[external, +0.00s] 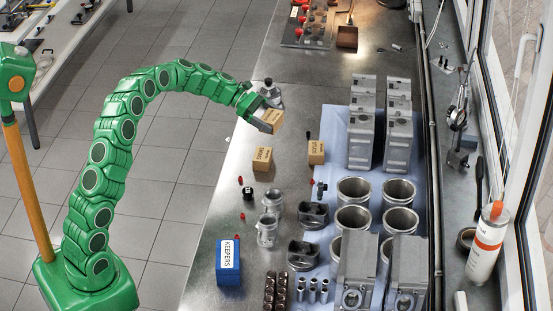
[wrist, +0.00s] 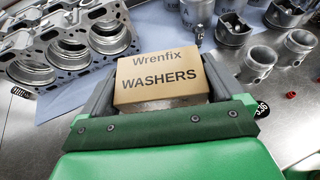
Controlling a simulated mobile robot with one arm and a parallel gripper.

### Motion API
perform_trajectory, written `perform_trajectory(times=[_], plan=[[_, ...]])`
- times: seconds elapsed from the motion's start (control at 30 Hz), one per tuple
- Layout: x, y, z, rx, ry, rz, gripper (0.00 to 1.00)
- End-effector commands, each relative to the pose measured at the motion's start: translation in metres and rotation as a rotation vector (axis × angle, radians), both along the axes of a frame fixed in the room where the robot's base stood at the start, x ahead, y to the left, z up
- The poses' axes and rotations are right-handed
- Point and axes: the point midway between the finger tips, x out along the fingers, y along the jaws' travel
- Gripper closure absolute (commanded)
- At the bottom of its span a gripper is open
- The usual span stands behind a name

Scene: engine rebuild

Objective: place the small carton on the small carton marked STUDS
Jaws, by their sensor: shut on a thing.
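My gripper (external: 268,121) is shut on a small tan carton (external: 273,117), held above the bench in the external view. In the wrist view the held carton (wrist: 160,79) reads "Wrenfix WASHERS" and sits between the two grey fingers. Two more small tan cartons stand apart on the bench, a left one (external: 262,159) and a right one (external: 316,153), both below the gripper in the picture. Their printing is too small to read surely, so I cannot tell which is marked STUDS. Neither shows clearly in the wrist view.
A blue KEEPERS box (external: 228,262) stands at the bench's near left. Pistons (external: 313,215), cylinder liners (external: 355,190) and engine blocks (external: 362,135) crowd the right. A metal part (external: 270,93) stands just behind the gripper. Bare bench (external: 232,180) lies left of the cartons.

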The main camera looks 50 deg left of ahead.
Motion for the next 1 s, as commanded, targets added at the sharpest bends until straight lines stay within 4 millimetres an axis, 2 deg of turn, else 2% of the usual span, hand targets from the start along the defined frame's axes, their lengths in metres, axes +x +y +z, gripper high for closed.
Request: perform_trajectory(times=[0.03,0.1,0.2,0.3,1.0], plan=[[0.004,-0.016,0.004,0.002,-0.001,-0.030,0.46],[0.007,-0.033,0.007,-0.001,0.002,-0.061,0.46],[0.010,-0.051,0.010,-0.003,0.002,-0.093,0.46],[0.012,-0.060,0.012,-0.002,0.003,-0.110,0.46],[0.072,-0.061,-0.014,-0.004,0.002,-0.115,0.46]])
